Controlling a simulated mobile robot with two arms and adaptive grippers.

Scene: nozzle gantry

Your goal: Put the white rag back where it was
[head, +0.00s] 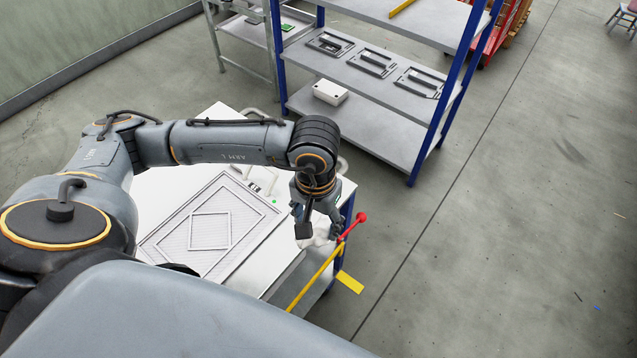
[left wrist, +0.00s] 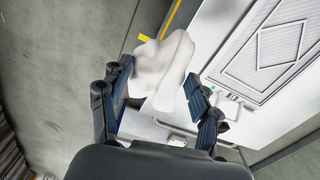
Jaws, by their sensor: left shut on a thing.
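The white rag (left wrist: 162,65) hangs crumpled between the fingers of my left gripper (left wrist: 165,92) in the left wrist view. In the head view my left gripper (head: 318,222) points down at the right edge of the white table, and the rag (head: 322,234) shows partly behind its fingers. The gripper is shut on the rag. I cannot tell whether the rag touches the table or the rail below it. My right gripper is not in view.
The white table (head: 180,185) bears a framed panel (head: 210,228) with a diamond outline. A yellow bar (head: 316,277) with a red end (head: 361,217) runs along the table's right side. A blue-post shelf (head: 380,110) stands behind.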

